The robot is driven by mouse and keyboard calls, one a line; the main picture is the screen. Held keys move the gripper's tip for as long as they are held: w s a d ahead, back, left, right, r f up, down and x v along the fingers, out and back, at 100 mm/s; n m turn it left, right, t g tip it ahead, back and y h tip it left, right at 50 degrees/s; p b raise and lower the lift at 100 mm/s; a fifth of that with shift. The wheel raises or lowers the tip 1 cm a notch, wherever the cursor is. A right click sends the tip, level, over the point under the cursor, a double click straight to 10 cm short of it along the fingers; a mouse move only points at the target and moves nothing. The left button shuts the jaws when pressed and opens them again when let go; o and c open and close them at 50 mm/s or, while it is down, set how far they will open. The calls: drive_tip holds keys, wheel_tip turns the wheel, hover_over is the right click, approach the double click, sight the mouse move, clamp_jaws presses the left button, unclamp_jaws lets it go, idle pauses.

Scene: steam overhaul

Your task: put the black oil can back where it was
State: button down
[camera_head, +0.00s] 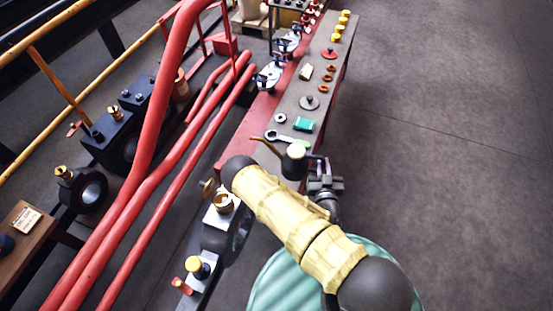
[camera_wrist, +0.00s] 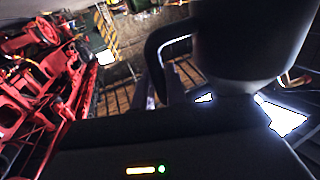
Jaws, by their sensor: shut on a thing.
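The black oil can (camera_head: 293,168) has a pale round cap and a thin brass spout pointing left. My gripper (camera_head: 318,168) is shut on its handle at the can's right side. In the head view the can appears upright at the near end of the grey bench top (camera_head: 318,92); I cannot tell whether it touches the bench. In the wrist view the dark can (camera_wrist: 250,45) fills the upper right, with its curved handle (camera_wrist: 156,55) to the left. My arm hides part of the area below the can.
Several small parts stand farther along the bench. Red pipes (camera_head: 165,165) run along the left. Open floor (camera_head: 450,130) lies to the right.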

drive_tip(key=shift+d+f+b, duration=0.1)
drive_tip(key=shift+f+b, duration=0.15)
drive_tip(key=shift+b, duration=0.3)
drive_tip(key=w+a+f+m+h+b, duration=0.1)
drive_tip(key=w+a+f+b, duration=0.3)
drive_tip(key=b, duration=2.2)
drive_tip(key=w+a+h, duration=0.1)
drive_tip(key=w+a, duration=0.3)
drive_tip(key=w, duration=0.2)
drive_tip(key=shift+w+a+f+m+h, duration=0.25)
drive_tip(key=shift+w+a+m+h, duration=0.05)
drive_tip(key=shift+a+m+h, duration=0.1)
wheel_tip(320, 180, down, 6)
drive_tip(key=b, duration=0.1)
drive_tip(key=shift+f, duration=0.15)
drive_tip(key=shift+f+b, duration=0.7)
drive_tip(key=shift+f, duration=1.15)
